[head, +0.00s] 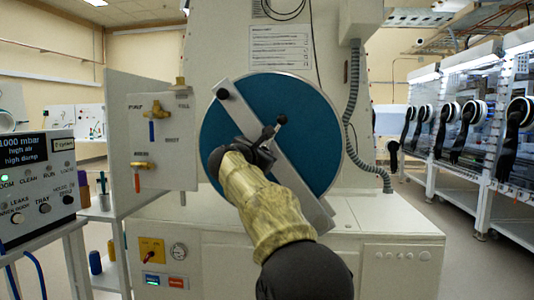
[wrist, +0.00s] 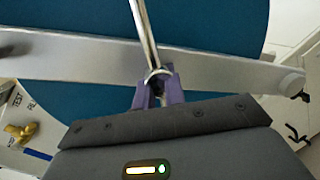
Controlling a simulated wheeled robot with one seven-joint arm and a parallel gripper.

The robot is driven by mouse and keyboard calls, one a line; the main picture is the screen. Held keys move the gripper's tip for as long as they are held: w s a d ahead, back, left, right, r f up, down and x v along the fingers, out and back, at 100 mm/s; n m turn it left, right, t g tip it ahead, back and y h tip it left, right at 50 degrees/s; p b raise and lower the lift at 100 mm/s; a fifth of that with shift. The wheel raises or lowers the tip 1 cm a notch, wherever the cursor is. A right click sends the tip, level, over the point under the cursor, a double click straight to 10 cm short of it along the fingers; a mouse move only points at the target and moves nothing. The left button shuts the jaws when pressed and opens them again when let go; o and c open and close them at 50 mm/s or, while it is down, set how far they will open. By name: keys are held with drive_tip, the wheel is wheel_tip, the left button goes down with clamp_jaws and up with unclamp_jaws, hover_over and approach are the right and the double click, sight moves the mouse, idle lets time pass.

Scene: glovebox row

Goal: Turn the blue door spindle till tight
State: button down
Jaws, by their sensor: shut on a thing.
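The round blue door (head: 305,100) has a grey bar (head: 305,190) lying slantwise across it. The spindle handle (head: 275,130) sits at the middle of the bar, a thin metal rod with a dark knob on its upper right end. My gripper (head: 262,152) reaches in from below and hides the handle's lower part. In the wrist view the metal rod of the handle (wrist: 144,35) runs down between the purple fingers of my gripper (wrist: 158,88), which are shut on it. The blue door (wrist: 210,18) and the bar (wrist: 80,58) show behind. How tight the spindle is cannot be seen.
A valve panel with brass valves (head: 155,110) stands left of the door. A grey hose (head: 352,100) runs down the right side. A white cabinet top (head: 385,215) lies below right. A control box (head: 40,175) is at far left, gloveboxes (head: 470,110) at far right.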

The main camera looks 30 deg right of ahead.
drive_tip(key=shift+w+f, duration=0.1)
drive_tip(key=shift+f, duration=0.35)
drive_tip(key=c, duration=1.5)
unclamp_jaws()
drive_tip(key=shift+r, duration=0.25)
drive_tip(key=shift+a, duration=0.1)
drive_tip(key=v, duration=1.7)
drive_tip(key=shift+s+a, duration=0.1)
drive_tip(key=shift+s, duration=0.2)
drive_tip(key=shift+w, duration=0.1)
